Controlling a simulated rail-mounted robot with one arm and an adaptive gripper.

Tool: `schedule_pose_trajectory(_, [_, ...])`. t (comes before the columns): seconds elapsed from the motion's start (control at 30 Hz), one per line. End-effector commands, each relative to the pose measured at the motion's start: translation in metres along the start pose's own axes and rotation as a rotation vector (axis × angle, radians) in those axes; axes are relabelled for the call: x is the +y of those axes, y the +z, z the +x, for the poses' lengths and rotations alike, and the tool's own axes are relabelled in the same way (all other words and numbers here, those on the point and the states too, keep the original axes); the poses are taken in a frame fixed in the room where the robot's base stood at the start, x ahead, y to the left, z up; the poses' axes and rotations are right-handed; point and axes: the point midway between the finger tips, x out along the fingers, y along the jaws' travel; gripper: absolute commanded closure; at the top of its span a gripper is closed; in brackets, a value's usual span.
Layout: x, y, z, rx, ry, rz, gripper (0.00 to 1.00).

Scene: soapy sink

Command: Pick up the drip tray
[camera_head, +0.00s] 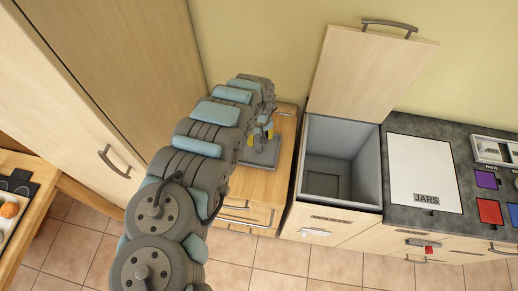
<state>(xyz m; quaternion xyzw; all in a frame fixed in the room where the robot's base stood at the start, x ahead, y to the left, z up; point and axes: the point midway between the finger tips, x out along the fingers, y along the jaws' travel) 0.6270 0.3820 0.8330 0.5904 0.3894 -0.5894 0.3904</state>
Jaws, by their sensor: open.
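A flat grey tray (262,158), which looks like the drip tray, lies on the light wooden cabinet top left of the open box. My arm reaches over it from the lower left and hides part of it. My gripper (264,136), with dark and yellow parts, is over the tray and is open. The arm partly hides the fingers, and I cannot tell whether they touch the tray.
An open grey-lined box (327,178) with its wooden lid (367,75) raised stands right of the tray. A dark counter (402,122) holds a white JARS panel (423,172) and coloured squares. A tall wooden cabinet (110,60) stands at left.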

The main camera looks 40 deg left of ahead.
Motion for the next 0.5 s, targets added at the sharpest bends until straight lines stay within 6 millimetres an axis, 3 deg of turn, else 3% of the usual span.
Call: schedule_pose_trajectory(0.5, [0.0,0.001,0.017,-0.004,0.0,0.0,0.43])
